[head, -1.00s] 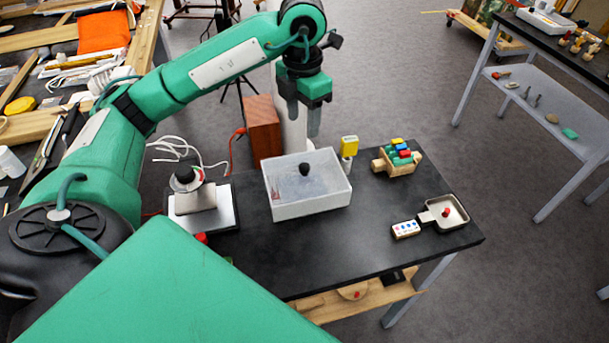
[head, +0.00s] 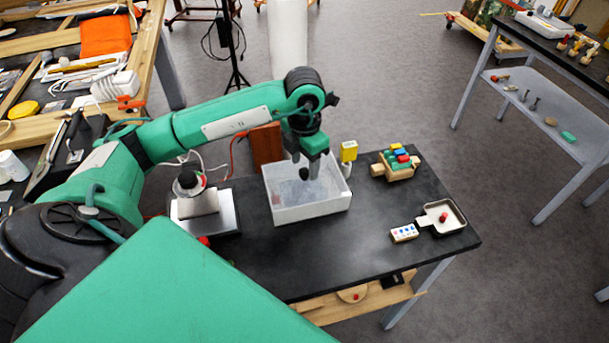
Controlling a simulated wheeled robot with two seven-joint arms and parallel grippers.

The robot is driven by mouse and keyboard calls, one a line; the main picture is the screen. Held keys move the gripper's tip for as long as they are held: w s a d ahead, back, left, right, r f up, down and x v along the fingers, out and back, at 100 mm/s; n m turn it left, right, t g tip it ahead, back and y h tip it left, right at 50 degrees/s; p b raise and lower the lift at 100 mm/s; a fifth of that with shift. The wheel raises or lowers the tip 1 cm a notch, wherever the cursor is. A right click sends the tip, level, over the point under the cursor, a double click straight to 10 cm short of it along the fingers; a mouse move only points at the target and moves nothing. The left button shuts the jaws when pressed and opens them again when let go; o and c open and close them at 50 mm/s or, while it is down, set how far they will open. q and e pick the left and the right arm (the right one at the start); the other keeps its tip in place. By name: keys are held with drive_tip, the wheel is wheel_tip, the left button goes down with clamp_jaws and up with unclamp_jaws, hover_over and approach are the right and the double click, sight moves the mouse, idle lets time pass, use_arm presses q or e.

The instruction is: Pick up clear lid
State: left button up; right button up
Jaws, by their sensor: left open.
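A clear lid (head: 290,192) with a black knob (head: 304,174) lies on top of a white open-topped box (head: 312,210) on the black table. My left gripper (head: 306,167) points down over the lid, with its fingers open close to the knob. I cannot tell whether the fingers touch the knob or are still above it. The far part of the lid is partly hidden behind the gripper. My right gripper is not in view.
A metal device with a dark round top (head: 196,205) stands left of the box. A yellow block on a white stand (head: 348,152), a wooden rack of coloured pieces (head: 397,162) and a small pan (head: 442,216) are to the right. The table's front is clear.

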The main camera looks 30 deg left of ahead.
use_arm(q)
drive_tip(key=shift+f, duration=1)
drive_tip(key=c, duration=1.1)
drive_tip(key=shift+r, duration=0.15)
